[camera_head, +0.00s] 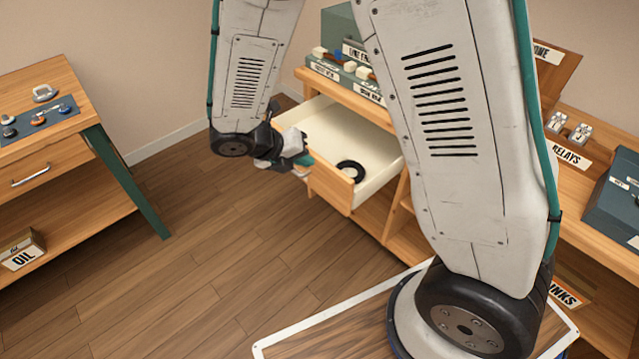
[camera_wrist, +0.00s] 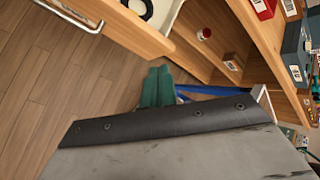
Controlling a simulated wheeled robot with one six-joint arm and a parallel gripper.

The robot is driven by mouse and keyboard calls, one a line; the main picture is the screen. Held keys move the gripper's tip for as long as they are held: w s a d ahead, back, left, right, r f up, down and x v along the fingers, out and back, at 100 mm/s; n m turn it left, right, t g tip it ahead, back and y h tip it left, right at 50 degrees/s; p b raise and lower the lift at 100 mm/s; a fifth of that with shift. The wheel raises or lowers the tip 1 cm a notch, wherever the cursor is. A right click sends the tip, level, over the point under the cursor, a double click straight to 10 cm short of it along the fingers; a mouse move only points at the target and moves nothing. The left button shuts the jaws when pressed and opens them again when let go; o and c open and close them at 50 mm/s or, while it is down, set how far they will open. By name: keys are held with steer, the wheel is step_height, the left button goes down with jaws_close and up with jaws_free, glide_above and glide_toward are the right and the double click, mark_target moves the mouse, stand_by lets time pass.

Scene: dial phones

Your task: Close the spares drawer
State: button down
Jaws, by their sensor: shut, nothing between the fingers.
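The spares drawer (camera_head: 331,187) stands pulled out from the wooden cabinet in the head view. A black ring (camera_head: 351,170) lies inside it on the pale bottom. In the wrist view the drawer front (camera_wrist: 125,28) crosses the upper left, with a metal handle (camera_wrist: 70,14) on it. My gripper (camera_head: 302,165) is by the drawer's front in the head view, partly hidden by its own wrist. In the wrist view its green fingertips (camera_wrist: 158,85) are together and empty, below the drawer front. I cannot tell whether they touch it.
A workbench (camera_head: 100,125) with a closed drawer stands at the left, an OIL box (camera_head: 22,250) on its shelf. Labelled bins (camera_head: 345,72) sit on the cabinet top. A blue-grey box (camera_head: 612,200) is at the right. Floor (camera_head: 220,250) before the drawer is clear.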

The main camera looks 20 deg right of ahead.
steer(key=w+a+f+n+t, duration=0.15)
steer(key=a+f+n, duration=0.25)
steer(key=f+n, duration=0.45)
glide_toward(327, 185)
step_height(327, 185, down, 4)
steer(key=d, duration=0.1)
steer(key=w+d, duration=0.1)
steer(key=shift+d+h, duration=0.3)
steer(key=shift+d, duration=0.1)
steer(key=shift+w+d, duration=0.15)
steer(key=shift+d, duration=0.35)
